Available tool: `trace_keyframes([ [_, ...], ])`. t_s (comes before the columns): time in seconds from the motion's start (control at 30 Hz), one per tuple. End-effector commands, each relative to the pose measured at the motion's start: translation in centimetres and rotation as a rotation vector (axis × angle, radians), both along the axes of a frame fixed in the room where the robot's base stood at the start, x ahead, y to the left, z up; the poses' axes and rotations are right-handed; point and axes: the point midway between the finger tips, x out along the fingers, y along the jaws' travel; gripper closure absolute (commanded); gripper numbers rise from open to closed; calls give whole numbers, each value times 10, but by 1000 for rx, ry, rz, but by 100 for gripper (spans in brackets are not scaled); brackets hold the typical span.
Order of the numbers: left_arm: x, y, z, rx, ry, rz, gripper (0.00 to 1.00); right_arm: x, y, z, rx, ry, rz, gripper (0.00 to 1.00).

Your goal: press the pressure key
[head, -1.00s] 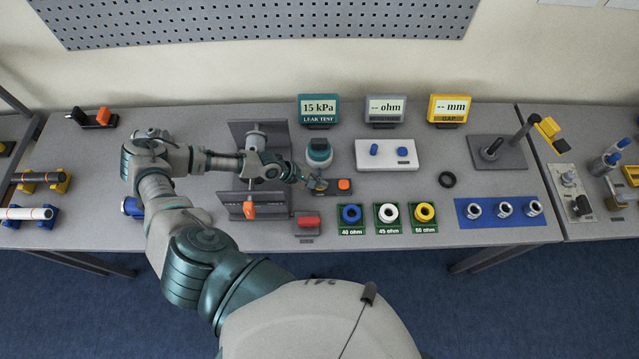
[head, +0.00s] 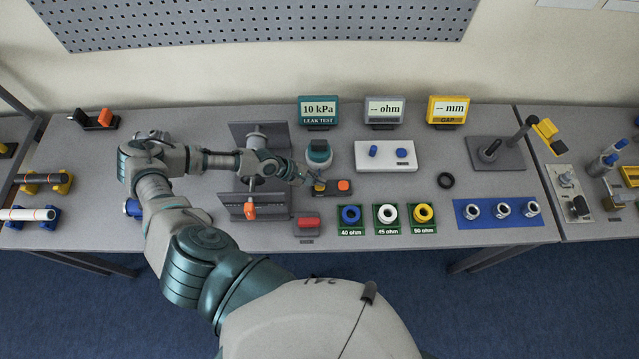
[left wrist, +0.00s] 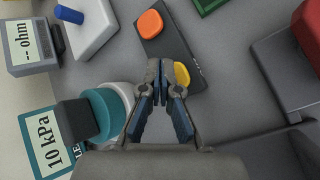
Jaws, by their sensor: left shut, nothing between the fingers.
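A dark key box (head: 332,192) on the table carries a yellow key (head: 319,186) and an orange key (head: 344,184). No readable label tells which is the pressure key. My left gripper (head: 308,181) is shut and empty, just left of the yellow key. In the left wrist view its closed fingertips (left wrist: 160,68) are beside the yellow key (left wrist: 181,74), partly over the box; the orange key (left wrist: 150,23) is clear. Whether the fingertips touch anything cannot be told. The leak test display (head: 319,109) reads 10 kPa. My right gripper is out of view.
A teal round device (head: 319,153) stands close behind my left gripper. A red block (head: 308,220) sits in front. Grey plates with an orange handle (head: 250,210) stand under my forearm. Colored rings (head: 387,213) lie at front right. The table between the white box (head: 386,155) and the rings is clear.

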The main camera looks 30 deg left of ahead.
Motion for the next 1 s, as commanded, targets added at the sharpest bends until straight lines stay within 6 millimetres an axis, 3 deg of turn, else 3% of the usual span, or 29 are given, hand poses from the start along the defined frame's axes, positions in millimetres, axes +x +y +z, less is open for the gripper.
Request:
trace_keyframes([
  [1.0, 0, 0, -11, 0, 0, 0, 100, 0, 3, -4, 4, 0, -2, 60],
])
